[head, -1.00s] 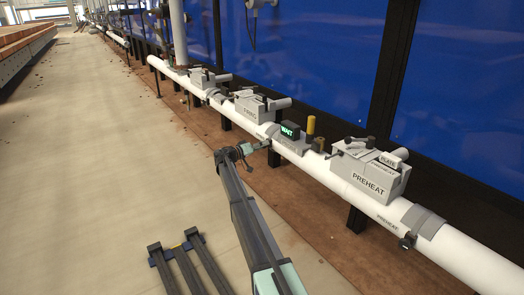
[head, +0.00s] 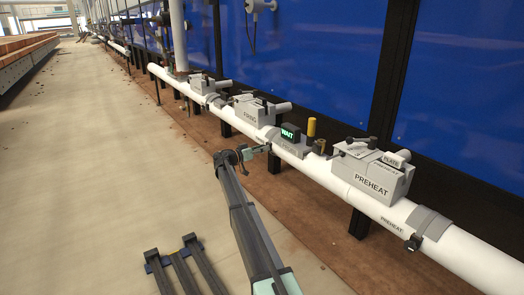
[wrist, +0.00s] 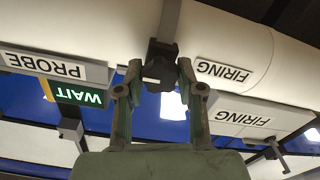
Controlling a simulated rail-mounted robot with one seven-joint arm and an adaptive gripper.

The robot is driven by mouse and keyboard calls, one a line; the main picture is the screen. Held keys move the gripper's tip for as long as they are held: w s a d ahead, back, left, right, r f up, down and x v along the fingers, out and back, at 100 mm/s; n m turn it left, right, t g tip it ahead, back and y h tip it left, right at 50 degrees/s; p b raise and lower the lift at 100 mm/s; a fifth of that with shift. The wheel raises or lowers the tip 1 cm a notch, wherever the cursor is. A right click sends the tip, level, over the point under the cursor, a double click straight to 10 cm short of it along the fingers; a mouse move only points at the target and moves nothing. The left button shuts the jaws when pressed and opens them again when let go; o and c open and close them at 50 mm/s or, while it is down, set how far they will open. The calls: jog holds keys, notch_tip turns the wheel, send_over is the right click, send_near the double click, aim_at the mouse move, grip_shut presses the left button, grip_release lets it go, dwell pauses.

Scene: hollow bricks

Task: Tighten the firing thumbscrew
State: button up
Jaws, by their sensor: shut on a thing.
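The firing thumbscrew (wrist: 162,58) is a dark block-like knob on a grey band (wrist: 169,20) around the white pipe, beside the FIRING labels in the upside-down wrist view. My gripper (wrist: 160,72) has one finger on each side of it and is shut on it. In the head view my gripper (head: 268,149) reaches the near side of the pipe (head: 322,168), below the grey FIRING box (head: 252,112).
A display reading WAIT (head: 290,134) sits on the pipe, with a yellow cylinder (head: 311,128) right of it. The PREHEAT box (head: 372,172) stands further right, with its own dark thumbscrew (head: 413,243) on a band. The floor (head: 100,140) at left is clear.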

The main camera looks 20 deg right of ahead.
jog(key=shift+w+d, duration=0.1)
jog(key=o, duration=1.1)
jog(key=shift+d, duration=0.1)
jog(key=shift+o, duration=0.2)
jog(key=shift+a, duration=0.2)
jog(key=s+a, duration=0.2)
jog(key=a, duration=0.9)
jog(key=shift+s+a, duration=0.25)
jog(key=shift+a, duration=0.05)
